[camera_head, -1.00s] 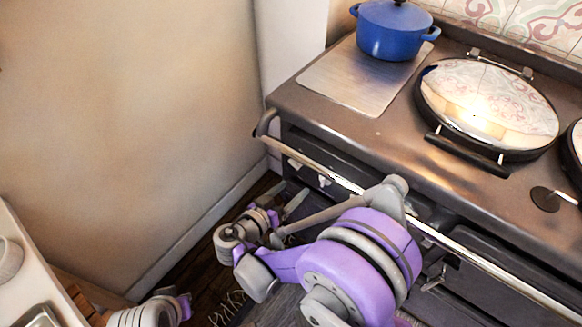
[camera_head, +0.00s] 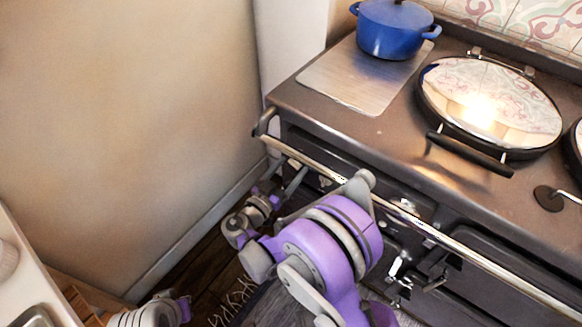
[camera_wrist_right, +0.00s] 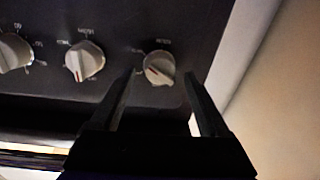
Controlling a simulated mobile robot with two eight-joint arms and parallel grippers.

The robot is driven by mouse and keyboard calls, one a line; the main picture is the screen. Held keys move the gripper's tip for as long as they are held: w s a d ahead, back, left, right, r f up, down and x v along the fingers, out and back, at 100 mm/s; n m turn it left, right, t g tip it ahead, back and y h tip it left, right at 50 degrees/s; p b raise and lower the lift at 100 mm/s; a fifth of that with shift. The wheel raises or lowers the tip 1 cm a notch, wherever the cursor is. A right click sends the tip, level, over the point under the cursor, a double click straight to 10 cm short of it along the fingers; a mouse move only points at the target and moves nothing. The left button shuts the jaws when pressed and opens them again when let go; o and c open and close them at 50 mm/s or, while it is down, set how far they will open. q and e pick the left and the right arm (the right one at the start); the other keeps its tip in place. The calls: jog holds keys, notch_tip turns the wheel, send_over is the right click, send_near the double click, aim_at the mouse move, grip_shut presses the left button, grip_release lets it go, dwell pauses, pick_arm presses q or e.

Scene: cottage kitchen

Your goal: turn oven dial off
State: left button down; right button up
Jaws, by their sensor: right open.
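The oven front carries a row of white dials. I cannot tell whether the fingers touch this dial. A middle dial (camera_wrist_right: 84,60), also with a red mark, and a left dial (camera_wrist_right: 15,52) sit beside it. In the head view, my right gripper (camera_head: 292,182) is at the oven's left front, below the rail. My left gripper is not in view.
A metal rail (camera_head: 470,252) runs along the oven front. A bare wall (camera_head: 130,110) is left of the oven, and a pale counter (camera_head: 22,275) is at lower left.

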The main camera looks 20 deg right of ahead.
jog(key=shift+w+d, duration=0.3)
jog(key=shift+d, duration=0.05)
jog(key=shift+c, duration=0.2)
grip_shut()
